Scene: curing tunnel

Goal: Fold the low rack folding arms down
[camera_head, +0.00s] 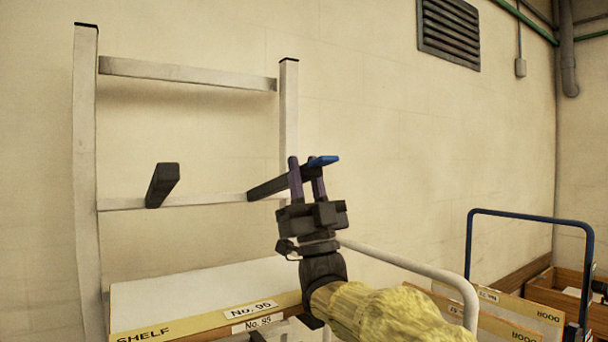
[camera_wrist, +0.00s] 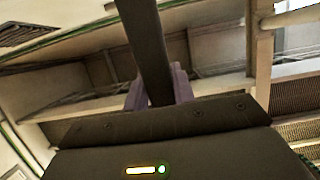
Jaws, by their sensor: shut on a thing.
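The low rack (camera_head: 86,150) is a white upright frame against the wall, with a top rail and a lower crossbar. Two dark folding arms stick out from the crossbar toward me. The left folding arm (camera_head: 161,185) is free and stands out from the bar. The right folding arm (camera_head: 268,187) has a blue tip (camera_head: 323,160). My gripper (camera_head: 307,178) has its purple fingers on either side of the right arm near that tip and is shut on it. In the wrist view the dark arm (camera_wrist: 150,45) runs between the fingers (camera_wrist: 158,88).
A cream shelf board (camera_head: 200,290) with yellow edging labelled "SHELF" and "No. 95" lies below the rack. A pale curved rail (camera_head: 410,268) passes right of my arm. A blue-handled cart (camera_head: 468,240) with wooden door-labelled panels (camera_head: 500,305) stands at the right.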

